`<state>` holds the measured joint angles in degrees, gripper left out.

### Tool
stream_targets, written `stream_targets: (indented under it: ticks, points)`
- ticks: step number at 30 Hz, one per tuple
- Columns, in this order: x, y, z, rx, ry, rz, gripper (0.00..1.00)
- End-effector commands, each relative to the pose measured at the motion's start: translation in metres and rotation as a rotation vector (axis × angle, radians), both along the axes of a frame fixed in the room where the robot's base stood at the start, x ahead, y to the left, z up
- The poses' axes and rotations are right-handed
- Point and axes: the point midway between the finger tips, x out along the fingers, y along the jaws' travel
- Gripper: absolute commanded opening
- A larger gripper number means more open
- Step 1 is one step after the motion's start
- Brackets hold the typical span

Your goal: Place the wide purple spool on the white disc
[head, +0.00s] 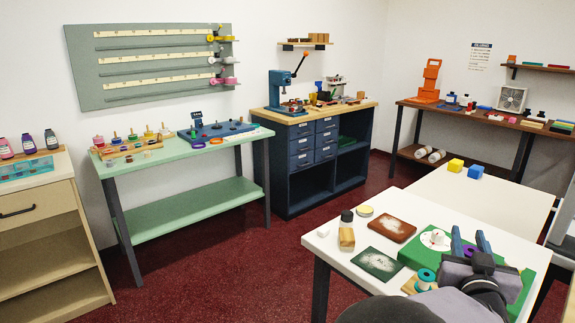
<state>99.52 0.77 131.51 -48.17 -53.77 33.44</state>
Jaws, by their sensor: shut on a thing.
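My gripper (469,236) is in the head view over the green board (443,222) on the white table at the right. Its two blue fingers are on either side of a purple spool (470,251) and it is shut on it. Most of the spool is hidden by the gripper, so its width cannot be told. The white disc (432,241) lies on the green board, just left of the fingers. A small coloured mark shows on the disc. Whether the spool touches the board cannot be told.
A teal spool (426,276) stands at the board's near left edge.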

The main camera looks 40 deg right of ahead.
Motion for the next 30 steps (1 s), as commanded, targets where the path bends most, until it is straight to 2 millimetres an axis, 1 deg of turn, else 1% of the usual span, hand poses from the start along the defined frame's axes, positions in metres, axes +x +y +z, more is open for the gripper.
stream_targets:
  ticks: [5, 8, 10, 11, 12, 14, 17, 20, 23, 26, 27, 29, 30]
  points:
    - [0.028, 0.017, 0.013, -0.003, 0.002, 0.121, 0.05]
    - [0.049, 0.033, 0.018, -0.001, 0.003, 0.222, 0.05]
    - [0.065, 0.047, 0.021, 0.000, 0.001, 0.306, 0.05]
    - [0.071, 0.054, 0.020, 0.000, 0.001, 0.344, 0.05]
    - [0.080, 0.062, 0.016, 0.004, -0.001, 0.398, 0.05]
    - [0.089, 0.072, 0.006, 0.008, -0.002, 0.470, 0.05]
    - [0.108, 0.089, -0.014, 0.011, -0.004, 0.599, 0.05]
    - [0.129, 0.110, -0.036, 0.010, -0.007, 0.733, 0.05]
    - [0.153, 0.134, -0.063, 0.012, -0.007, 0.882, 0.05]
    - [0.179, 0.164, -0.091, 0.011, -0.008, 1.038, 0.05]
    - [0.189, 0.178, -0.103, 0.011, -0.008, 1.100, 0.05]
    - [0.204, 0.199, -0.121, 0.011, -0.008, 1.193, 0.05]
    - [0.213, 0.214, -0.133, 0.011, -0.008, 1.253, 0.05]
